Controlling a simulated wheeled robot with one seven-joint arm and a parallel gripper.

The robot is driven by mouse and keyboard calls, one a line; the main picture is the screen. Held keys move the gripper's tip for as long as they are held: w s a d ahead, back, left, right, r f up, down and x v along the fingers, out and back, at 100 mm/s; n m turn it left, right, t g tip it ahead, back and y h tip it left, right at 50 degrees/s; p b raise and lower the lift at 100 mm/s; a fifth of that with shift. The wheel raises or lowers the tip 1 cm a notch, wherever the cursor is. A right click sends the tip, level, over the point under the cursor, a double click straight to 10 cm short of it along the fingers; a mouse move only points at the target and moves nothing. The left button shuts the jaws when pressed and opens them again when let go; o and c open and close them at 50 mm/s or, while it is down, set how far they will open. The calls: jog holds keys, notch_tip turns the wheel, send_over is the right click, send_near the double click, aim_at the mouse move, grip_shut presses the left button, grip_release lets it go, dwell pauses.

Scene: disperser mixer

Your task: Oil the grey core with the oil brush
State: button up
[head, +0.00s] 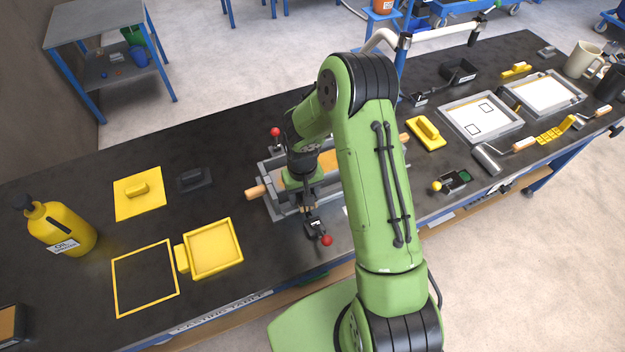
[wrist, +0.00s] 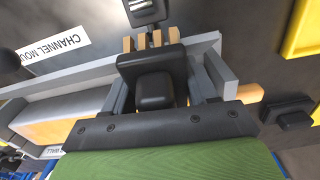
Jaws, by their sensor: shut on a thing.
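My gripper (head: 303,178) is down at the left half of the grey channel mould (head: 275,206). In the wrist view it is shut on a dark block with several tan strips along its far edge, which looks like the oil brush (wrist: 155,41). A pale grey rounded form, apparently the grey core (wrist: 62,106), lies in the mould at left of the wrist view, above a tan surface. My arm hides much of the mould in the head view, and I cannot tell whether the brush touches the core. The yellow oil bottle (head: 66,233) stands at far left.
A yellow tray (head: 213,249), yellow plate (head: 138,207) and dark handled block (head: 195,179) lie left. Grey frames (head: 480,136), a roller (head: 487,157) and a mug (head: 582,60) stand right.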

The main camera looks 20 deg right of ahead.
jog(key=shift+s+d+f, duration=0.1)
jog(key=shift+s+d, duration=0.1)
jog(key=shift+s, duration=0.05)
